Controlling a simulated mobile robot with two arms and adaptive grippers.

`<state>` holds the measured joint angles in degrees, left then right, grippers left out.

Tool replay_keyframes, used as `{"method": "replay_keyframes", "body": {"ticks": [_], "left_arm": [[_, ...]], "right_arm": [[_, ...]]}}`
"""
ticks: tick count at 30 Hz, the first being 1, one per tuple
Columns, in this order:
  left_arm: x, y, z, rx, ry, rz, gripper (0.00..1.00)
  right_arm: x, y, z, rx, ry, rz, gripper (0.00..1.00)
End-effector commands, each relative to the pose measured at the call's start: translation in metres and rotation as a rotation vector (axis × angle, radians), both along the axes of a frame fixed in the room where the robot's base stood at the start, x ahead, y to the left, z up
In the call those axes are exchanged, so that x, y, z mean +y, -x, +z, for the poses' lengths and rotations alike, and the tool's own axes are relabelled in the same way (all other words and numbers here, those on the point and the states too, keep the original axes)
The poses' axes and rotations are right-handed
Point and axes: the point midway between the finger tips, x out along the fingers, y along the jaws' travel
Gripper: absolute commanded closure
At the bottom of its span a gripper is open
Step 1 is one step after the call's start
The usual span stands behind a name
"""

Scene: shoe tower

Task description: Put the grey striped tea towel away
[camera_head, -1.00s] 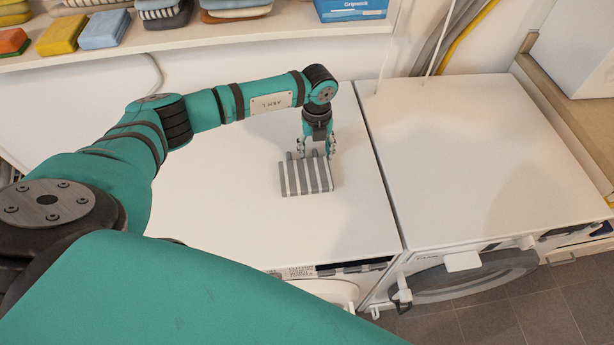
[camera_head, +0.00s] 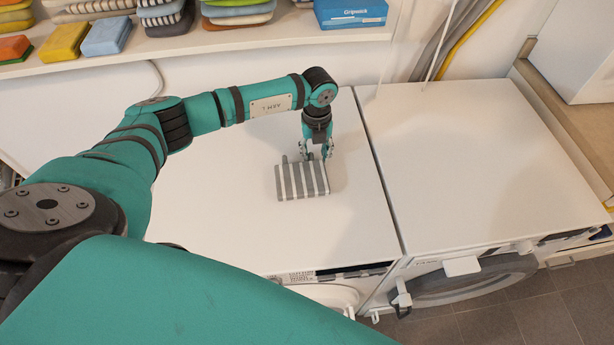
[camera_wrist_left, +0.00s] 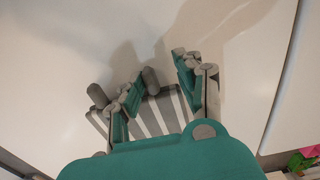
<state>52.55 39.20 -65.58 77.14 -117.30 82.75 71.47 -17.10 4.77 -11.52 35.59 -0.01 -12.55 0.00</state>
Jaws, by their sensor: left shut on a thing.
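The grey and white striped tea towel (camera_head: 302,183) is folded into a small block on the white top of the left machine. My left gripper (camera_head: 317,156) points down at its back right part and is shut on it. In the left wrist view the striped towel (camera_wrist_left: 158,118) shows between the fingers of my left gripper (camera_wrist_left: 158,92), partly hidden by my own wrist. The towel appears to rest on the machine top; I cannot make out any gap under it. My right gripper is not in view.
A shelf (camera_head: 215,39) at the back bears folded towels (camera_head: 238,12), sponge-like blocks (camera_head: 105,36) and a blue box (camera_head: 350,12). A second white machine (camera_head: 480,170) stands at the right with a clear top. A wooden counter (camera_head: 575,125) lies beyond it.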

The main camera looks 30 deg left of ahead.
Motion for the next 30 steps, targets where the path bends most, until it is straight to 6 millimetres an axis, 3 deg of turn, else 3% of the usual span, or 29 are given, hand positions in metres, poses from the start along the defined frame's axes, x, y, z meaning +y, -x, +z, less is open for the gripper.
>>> {"method": "replay_keyframes", "body": {"ticks": [21,30], "left_arm": [[0.0,0.0,0.046,-0.001,0.001,0.0,0.9],[0.0,0.0,0.048,-0.001,0.001,0.0,0.9]], "right_arm": [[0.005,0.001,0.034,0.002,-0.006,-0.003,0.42],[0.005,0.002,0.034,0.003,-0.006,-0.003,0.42]]}}
